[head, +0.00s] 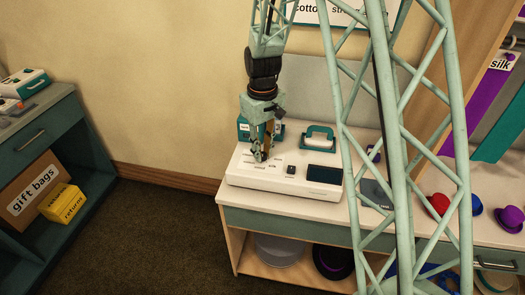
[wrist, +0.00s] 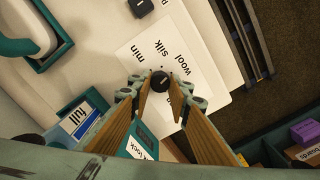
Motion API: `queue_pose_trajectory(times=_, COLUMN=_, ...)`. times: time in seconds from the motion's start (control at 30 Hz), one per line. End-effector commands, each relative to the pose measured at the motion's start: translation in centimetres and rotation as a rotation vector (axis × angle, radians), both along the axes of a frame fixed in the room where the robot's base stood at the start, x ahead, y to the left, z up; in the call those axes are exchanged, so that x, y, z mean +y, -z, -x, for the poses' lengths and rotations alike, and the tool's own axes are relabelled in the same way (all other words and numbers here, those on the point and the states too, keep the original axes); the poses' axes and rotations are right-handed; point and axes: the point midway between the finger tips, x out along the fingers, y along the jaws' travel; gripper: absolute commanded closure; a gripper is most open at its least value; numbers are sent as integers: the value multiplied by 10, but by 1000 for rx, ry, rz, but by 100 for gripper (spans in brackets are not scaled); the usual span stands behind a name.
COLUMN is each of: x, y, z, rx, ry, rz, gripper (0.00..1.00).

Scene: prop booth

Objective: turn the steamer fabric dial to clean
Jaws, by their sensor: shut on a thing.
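The white steamer base (head: 245,183) sits on the counter, and its label plate fills the middle of the wrist view. The dark round dial (wrist: 160,82) stands on that plate, with the printed words "min", "silk" and "wool" around its visible side. My gripper (wrist: 161,87) is shut on the dial, one fingertip on either side. The other labels on the plate are hidden by my fingers, and "clean" cannot be read. A pale mark shows on the dial top, but its exact setting is unclear. In the head view my gripper (head: 260,158) points down at the left part of the base.
A teal cradle (head: 319,138) stands behind the base. A teal container labelled "full" (wrist: 80,120) is close to my left finger. A dark display (head: 323,172) and small black control (head: 291,170) are right of the dial. Hats (head: 439,205) lie farther right.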

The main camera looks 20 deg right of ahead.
Motion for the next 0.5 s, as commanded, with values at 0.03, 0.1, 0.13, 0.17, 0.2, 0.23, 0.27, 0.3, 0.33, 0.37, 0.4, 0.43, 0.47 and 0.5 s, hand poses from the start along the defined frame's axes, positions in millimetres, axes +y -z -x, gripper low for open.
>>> queue_pose_trajectory(times=0.03, x=0, y=-1, z=0, rx=-1, ry=36, rz=0, gripper=93)
queue_pose_trajectory(times=0.1, x=0, y=-1, z=0, rx=0, ry=93, rz=0, gripper=93)
queue_pose_trajectory(times=0.13, x=0, y=-1, z=0, rx=0, ry=117, rz=0, gripper=93)
queue_pose_trajectory(times=0.17, x=0, y=-1, z=0, rx=0, ry=141, rz=0, gripper=93)
queue_pose_trajectory(times=0.2, x=0, y=-1, z=0, rx=0, ry=173, rz=0, gripper=93)
queue_pose_trajectory(times=0.23, x=0, y=-1, z=0, rx=0, ry=197, rz=0, gripper=93)
queue_pose_trajectory(times=0.27, x=0, y=-1, z=0, rx=0, ry=221, rz=0, gripper=93)
queue_pose_trajectory(times=0.3, x=0, y=-1, z=0, rx=0, ry=254, rz=0, gripper=93)
queue_pose_trajectory(times=0.33, x=0, y=-1, z=0, rx=0, ry=278, rz=0, gripper=93)
queue_pose_trajectory(times=0.37, x=0, y=-1, z=0, rx=0, ry=302, rz=0, gripper=93)
queue_pose_trajectory(times=0.4, x=0, y=-1, z=0, rx=0, ry=334, rz=0, gripper=93)
queue_pose_trajectory(times=0.43, x=0, y=-1, z=0, rx=0, ry=357, rz=0, gripper=93)
queue_pose_trajectory(times=0.47, x=0, y=-1, z=0, rx=0, ry=382, rz=0, gripper=93)
queue_pose_trajectory(times=0.5, x=0, y=-1, z=0, rx=0, ry=414, rz=0, gripper=93)
